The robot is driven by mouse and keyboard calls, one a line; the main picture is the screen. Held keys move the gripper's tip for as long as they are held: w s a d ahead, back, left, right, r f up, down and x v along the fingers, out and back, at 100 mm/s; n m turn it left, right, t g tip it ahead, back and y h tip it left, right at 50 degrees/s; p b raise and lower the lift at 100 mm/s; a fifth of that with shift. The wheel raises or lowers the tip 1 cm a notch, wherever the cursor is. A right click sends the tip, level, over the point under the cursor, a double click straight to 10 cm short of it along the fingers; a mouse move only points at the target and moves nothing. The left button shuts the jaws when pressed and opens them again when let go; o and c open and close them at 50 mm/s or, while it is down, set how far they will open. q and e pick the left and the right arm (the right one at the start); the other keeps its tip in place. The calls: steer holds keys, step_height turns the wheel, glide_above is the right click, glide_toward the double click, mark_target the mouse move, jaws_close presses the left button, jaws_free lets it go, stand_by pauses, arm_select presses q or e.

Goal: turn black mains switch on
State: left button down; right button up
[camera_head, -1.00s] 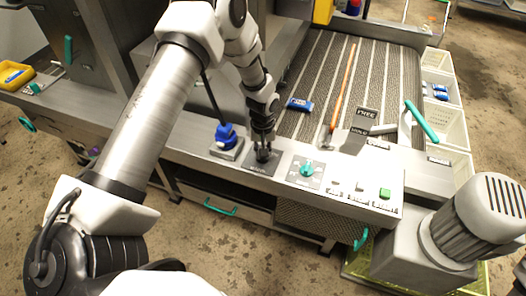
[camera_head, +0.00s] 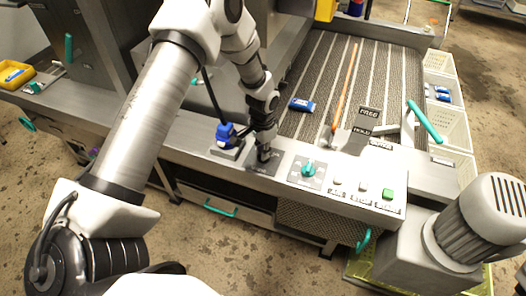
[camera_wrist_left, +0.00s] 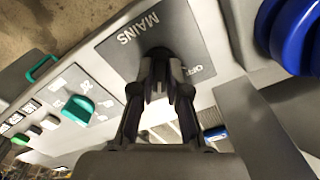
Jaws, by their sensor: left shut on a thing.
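The black mains switch (camera_wrist_left: 158,54) sits on a dark plate marked MAINS (camera_wrist_left: 122,42) in the left wrist view. The same plate (camera_head: 250,166) shows on the front panel in the head view. My left gripper (camera_head: 264,154) comes down on the switch from above and is shut on its knob. In the left wrist view the two fingers (camera_wrist_left: 160,88) close around the knob and hide much of it. The OFF mark shows beside the fingers; the ON mark is not readable. My right gripper is not in view.
A blue knob or valve (camera_head: 226,134) stands just left of the plate. A teal rotary switch (camera_head: 308,169) is to its right, then small buttons and a green button (camera_head: 388,193). A blue packet (camera_head: 301,104) lies on the conveyor (camera_head: 318,75) behind.

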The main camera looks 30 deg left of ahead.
arm_select(q)
steer(key=shift+f+m, duration=0.1)
steer(key=shift+m, duration=1)
steer(key=c, duration=1.2)
jaws_free()
steer(key=shift+o, duration=0.2)
step_height(320, 180, up, 12)
